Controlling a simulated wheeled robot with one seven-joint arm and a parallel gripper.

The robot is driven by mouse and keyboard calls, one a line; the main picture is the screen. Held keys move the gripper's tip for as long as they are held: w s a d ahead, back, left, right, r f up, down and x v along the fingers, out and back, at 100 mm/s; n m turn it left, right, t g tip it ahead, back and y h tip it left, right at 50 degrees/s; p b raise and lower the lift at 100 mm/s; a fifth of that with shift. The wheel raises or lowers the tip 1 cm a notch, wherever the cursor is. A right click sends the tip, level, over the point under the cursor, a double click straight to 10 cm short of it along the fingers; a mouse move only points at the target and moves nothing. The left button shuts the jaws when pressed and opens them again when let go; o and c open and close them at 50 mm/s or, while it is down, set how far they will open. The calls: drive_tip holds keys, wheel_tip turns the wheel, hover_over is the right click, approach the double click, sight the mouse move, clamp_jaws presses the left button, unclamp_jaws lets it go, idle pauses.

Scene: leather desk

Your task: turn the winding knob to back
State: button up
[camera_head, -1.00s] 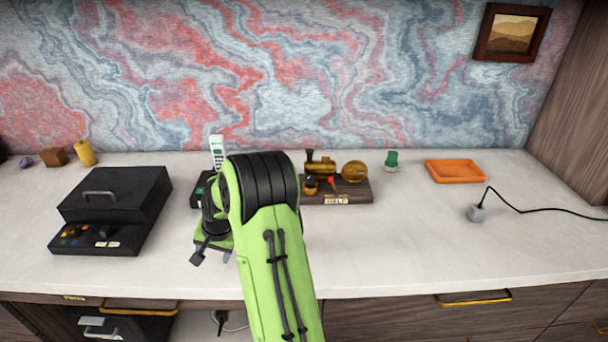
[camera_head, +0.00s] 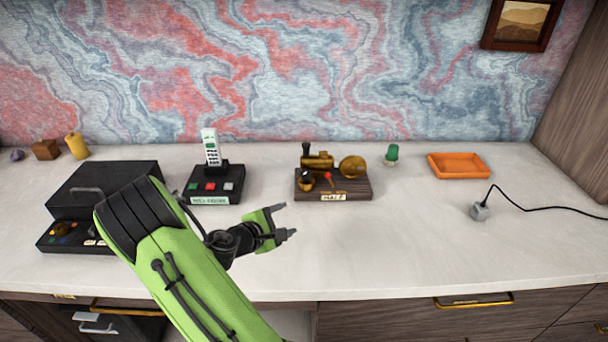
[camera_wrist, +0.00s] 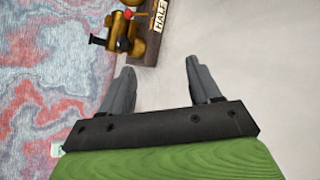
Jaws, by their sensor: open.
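I cannot tell which part, if any, is the winding knob. My gripper (camera_head: 285,221) is open and empty, in front and left of this device, apart from it, fingers pointing right. In the wrist view the brass device (camera_wrist: 140,38) lies beyond the open fingers, cut off by the top edge.
A black telephone base (camera_head: 214,186) with coloured buttons stands left of the brass device. A black lidded box (camera_head: 120,173) is partly behind my arm. A green-topped item (camera_head: 392,153), an orange tray (camera_head: 459,166) and a corded grey plug (camera_head: 480,211) are right.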

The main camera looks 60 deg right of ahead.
sight(305, 175)
drive_tip(key=d+n+t+h, duration=0.1)
drive_tip(key=n, duration=0.2)
drive_tip(key=w+d+n+h, duration=0.1)
drive_tip(key=n, duration=0.3)
drive_tip(key=d+n+t+h, duration=0.1)
drive_tip(key=d+n+h, duration=0.1)
drive_tip(key=n, duration=0.1)
drive_tip(key=shift+w+d+f+t, duration=0.1)
drive_tip(key=shift+w+f+t, duration=0.2)
drive_tip(key=shift+f, duration=0.05)
drive_tip(key=n, duration=0.2)
drive_tip(key=w, duration=0.1)
drive_tip(key=shift+d+f+n+t+h, duration=0.1)
drive_tip(key=shift+d+n+t+h, duration=0.2)
drive_tip(key=shift+n+t, duration=0.1)
drive_tip(key=d, duration=1)
drive_tip(key=w+d, duration=0.1)
drive_tip(key=d, duration=0.4)
drive_tip(key=shift+d+b, duration=0.15)
drive_tip(key=shift+b, duration=0.2)
drive_tip(key=c, duration=1.1)
drive_tip(key=shift+o, duration=0.3)
drive_tip(key=shift+s+t, duration=0.1)
drive_tip(key=shift+t, duration=0.2)
